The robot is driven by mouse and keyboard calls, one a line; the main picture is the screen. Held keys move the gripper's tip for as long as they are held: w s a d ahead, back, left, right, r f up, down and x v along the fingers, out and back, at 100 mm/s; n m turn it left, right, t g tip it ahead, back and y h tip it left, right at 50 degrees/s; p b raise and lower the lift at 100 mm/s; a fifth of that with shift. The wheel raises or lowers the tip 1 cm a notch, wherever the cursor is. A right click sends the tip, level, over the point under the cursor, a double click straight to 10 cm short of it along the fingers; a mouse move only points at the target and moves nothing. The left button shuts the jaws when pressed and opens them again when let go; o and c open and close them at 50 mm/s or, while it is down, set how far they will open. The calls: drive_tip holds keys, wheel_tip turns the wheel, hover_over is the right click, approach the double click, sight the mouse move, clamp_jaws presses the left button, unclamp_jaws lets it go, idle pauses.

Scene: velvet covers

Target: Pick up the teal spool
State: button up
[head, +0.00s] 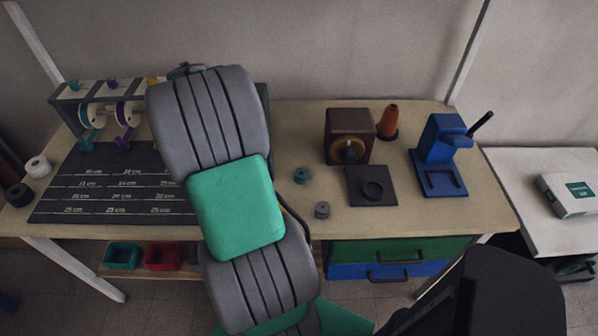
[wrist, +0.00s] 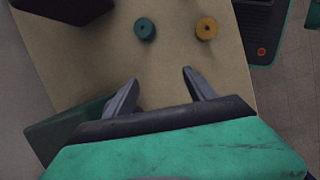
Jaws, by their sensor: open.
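The teal spool (head: 301,175) stands upright on the wooden table, right of my arm and left of the brown box in the head view. It also shows in the wrist view (wrist: 145,28) near the top, ahead of the fingertips and apart from them. My gripper (wrist: 160,80) is open, with nothing between its fingers. In the head view my arm hides the gripper. A yellow spool (wrist: 206,28) stands beside the teal one in the wrist view, with a gap between them.
A grey spool (head: 322,210) stands near the front edge. A brown box (head: 349,136), a black plate (head: 371,187), an orange cone (head: 388,122) and a blue device (head: 441,152) stand to the right. A black marked mat (head: 110,205) and a spool rack (head: 70,97) are left.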

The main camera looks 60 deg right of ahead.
drive_tip(key=g, duration=0.1)
approach(301, 173)
drive_tip(key=shift+n+g+y, duration=0.3)
drive_tip(key=shift+n, duration=0.2)
drive_tip(key=x, duration=0.8)
drive_tip(key=shift+w+d+f, duration=0.15)
drive_tip(key=shift+d+f, duration=0.15)
drive_tip(key=shift+f, duration=0.1)
clamp_jaws()
drive_tip(key=shift+r, duration=0.15)
